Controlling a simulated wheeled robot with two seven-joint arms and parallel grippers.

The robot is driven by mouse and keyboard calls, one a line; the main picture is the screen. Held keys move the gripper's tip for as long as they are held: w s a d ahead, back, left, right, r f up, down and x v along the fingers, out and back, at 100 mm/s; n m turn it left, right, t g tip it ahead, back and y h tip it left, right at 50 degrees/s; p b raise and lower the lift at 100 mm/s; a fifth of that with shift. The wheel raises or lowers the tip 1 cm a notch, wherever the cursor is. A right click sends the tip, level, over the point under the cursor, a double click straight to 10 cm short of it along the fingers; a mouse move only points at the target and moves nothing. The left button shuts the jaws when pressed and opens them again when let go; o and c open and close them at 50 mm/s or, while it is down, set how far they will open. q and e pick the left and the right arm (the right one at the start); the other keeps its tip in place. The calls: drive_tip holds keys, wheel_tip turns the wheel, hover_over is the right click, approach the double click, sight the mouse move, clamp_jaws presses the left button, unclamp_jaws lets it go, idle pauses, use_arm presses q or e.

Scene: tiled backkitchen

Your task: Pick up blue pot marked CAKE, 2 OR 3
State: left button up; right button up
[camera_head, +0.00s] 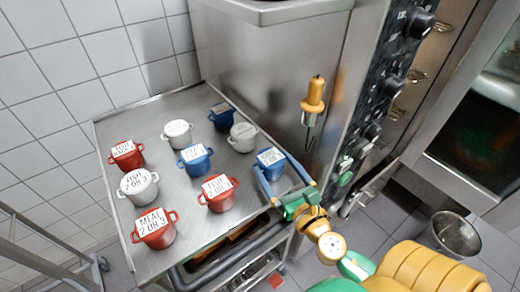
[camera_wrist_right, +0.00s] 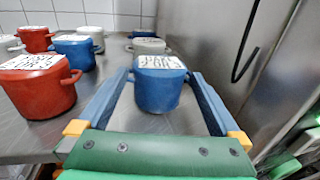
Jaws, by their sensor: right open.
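A blue pot (camera_head: 271,172) with a white label on its lid stands upright at the right edge of the steel table; its lettering is too small to read surely. In the right wrist view the blue pot (camera_wrist_right: 157,92) sits between the two blue fingers. My right gripper (camera_head: 273,160) is open around it, with a gap visible on both sides. Two other blue pots stand on the table, one in the middle (camera_head: 195,162) and one at the back (camera_head: 221,119); their labels are also unclear. My left gripper is out of view.
The steel table (camera_head: 187,255) also holds red pots, one marked MEAT 2 OR 3 (camera_head: 157,239), and white pots (camera_head: 138,190). A steel appliance with knobs (camera_head: 370,130) stands close on the right, with an orange-handled tool (camera_head: 314,95) on its side.

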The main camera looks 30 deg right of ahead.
sight(266, 153)
drive_tip(key=shift+w, duration=0.3)
drive_tip(key=shift+w+r+p, duration=0.2)
drive_tip(key=shift+w+p, duration=0.05)
drive_tip(key=shift+p, duration=0.05)
drive_tip(key=w, duration=0.3)
drive_tip(key=w+p, duration=0.1)
drive_tip(key=w, duration=0.1)
drive_tip(key=shift+d+f, duration=0.2)
drive_tip(key=shift+d, duration=0.1)
drive_tip(key=shift+w+f, duration=0.2)
drive_tip(key=shift+w, duration=0.15)
drive_tip(key=shift+s+r, duration=0.1)
drive_tip(key=shift+s, duration=0.05)
drive_tip(key=c, duration=1.4)
